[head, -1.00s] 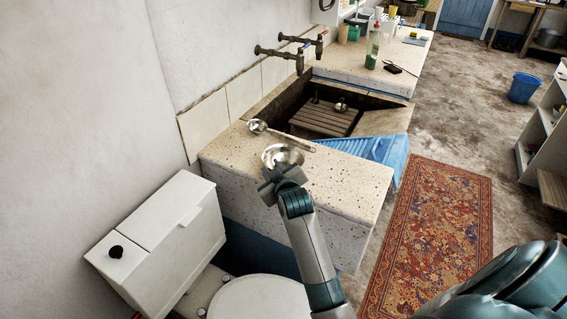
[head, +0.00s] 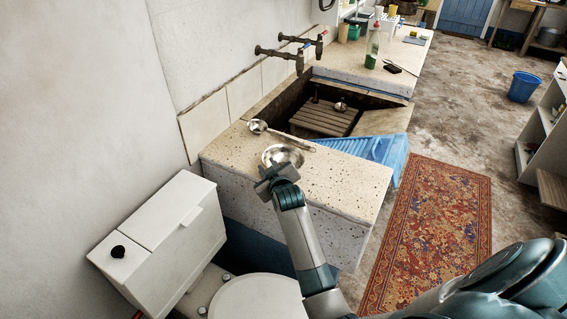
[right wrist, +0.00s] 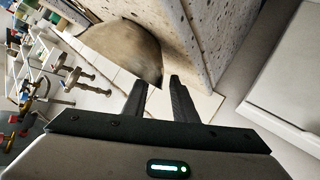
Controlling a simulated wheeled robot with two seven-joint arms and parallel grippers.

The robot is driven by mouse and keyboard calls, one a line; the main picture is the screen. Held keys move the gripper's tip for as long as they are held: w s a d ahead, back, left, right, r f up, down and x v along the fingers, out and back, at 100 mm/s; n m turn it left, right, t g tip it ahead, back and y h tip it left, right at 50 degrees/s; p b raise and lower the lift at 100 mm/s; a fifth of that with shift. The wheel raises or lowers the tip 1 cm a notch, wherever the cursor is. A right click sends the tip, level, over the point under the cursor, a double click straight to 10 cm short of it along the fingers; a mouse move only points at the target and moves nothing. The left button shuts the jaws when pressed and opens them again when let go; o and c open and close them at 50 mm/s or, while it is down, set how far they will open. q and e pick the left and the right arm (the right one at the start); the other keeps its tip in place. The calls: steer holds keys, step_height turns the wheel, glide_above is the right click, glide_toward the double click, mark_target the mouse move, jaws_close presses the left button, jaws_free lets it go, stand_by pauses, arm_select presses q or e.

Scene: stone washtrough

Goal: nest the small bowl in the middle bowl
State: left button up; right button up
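A shiny steel bowl (head: 287,153) stands on the near end of the stone ledge in the head view. Only this one bowl shows clearly there. I cannot tell whether it is the small or the middle bowl, or whether another sits inside it. My right gripper (head: 272,176) is at its near side and covers a bit of its rim. A rounded bowl wall (right wrist: 122,45) lies just beyond the fingertips; contact is unclear. My left gripper is not in view.
A ladle (head: 258,127) lies behind the bowl on the stone ledge (head: 335,185). Beyond are the sunken basin with a wooden slatted rack (head: 323,119), a blue washboard (head: 377,152) and wall taps (head: 280,54). A toilet cistern (head: 155,235) stands at the near left. The ledge right of the bowl is clear.

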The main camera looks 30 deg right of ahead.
steer(key=shift+w+d+f, duration=0.15)
steer(key=shift+w+f, duration=0.1)
steer(key=shift+w, duration=0.3)
jaws_close()
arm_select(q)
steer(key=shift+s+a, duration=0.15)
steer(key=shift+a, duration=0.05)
arm_select(e)
steer(key=shift+r, duration=0.1)
